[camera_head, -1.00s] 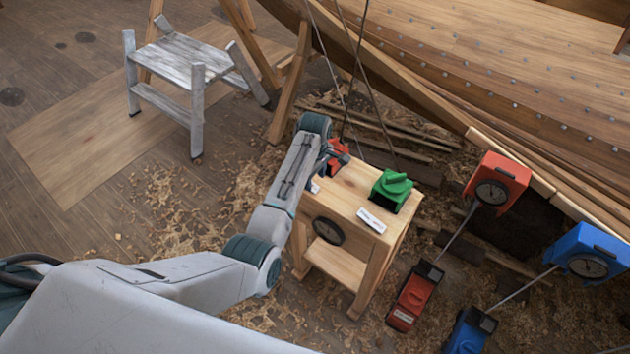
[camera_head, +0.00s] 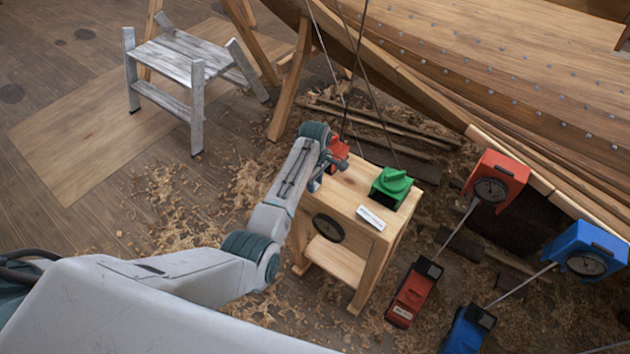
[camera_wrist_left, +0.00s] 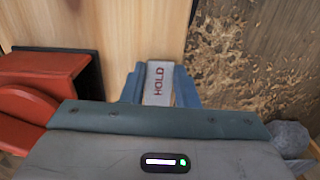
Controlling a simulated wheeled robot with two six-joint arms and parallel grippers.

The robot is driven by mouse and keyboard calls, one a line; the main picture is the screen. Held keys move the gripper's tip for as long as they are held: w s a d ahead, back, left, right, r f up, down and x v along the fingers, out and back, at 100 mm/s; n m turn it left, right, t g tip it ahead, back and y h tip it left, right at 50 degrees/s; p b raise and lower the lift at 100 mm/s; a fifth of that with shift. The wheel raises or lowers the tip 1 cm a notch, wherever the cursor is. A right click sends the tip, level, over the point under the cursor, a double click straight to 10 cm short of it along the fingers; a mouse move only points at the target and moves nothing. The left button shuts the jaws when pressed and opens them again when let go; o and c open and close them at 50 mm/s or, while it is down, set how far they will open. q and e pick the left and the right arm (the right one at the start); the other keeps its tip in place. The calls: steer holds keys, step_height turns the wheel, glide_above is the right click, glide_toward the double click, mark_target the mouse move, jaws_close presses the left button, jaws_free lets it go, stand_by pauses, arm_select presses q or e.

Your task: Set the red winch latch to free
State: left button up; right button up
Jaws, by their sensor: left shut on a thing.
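The red winch (camera_head: 338,150) sits on the left end of the wooden bench, partly hidden by my left arm in the head view. It also shows at the left of the left wrist view (camera_wrist_left: 45,85). A pale plate lettered HOLD (camera_wrist_left: 159,82) is beside it at the bench edge. My left gripper (camera_head: 315,184) is at that edge, and its blue fingers (camera_wrist_left: 160,90) are shut on the plate, one on each side. The plate's hinge or mount is hidden. My right gripper is not in view.
A green winch (camera_head: 391,185) with a pale label plate (camera_head: 370,217) shares the bench (camera_head: 345,190). Red (camera_head: 497,178) and blue (camera_head: 585,250) units with rods stand to the right. A grey step stool (camera_head: 180,60) is at back left. Ropes rise past the hull.

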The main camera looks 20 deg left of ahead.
arm_select(q)
steer(key=shift+r, duration=0.1)
steer(key=shift+w+a+r+g+h+p, duration=0.1)
steer(key=shift+a+r+g+h+p, duration=0.1)
steer(key=shift+h+p, duration=0.3)
steer(key=shift+w+a+r+g+h+p, duration=0.15)
steer(key=shift+a+g+h+p, duration=0.1)
steer(key=shift+h, duration=0.35)
steer(key=shift+a+r+h, duration=0.1)
steer(key=shift+h, duration=0.6)
steer(key=shift+a+r+g+h, duration=0.1)
steer(key=shift+a+g+h, duration=0.1)
steer(key=shift+g+h, duration=0.4)
steer(key=shift+w+h, duration=0.1)
steer(key=shift+h, duration=0.2)
steer(key=o, duration=1)
steer(key=b+v, duration=0.2)
steer(key=v, duration=0.9)
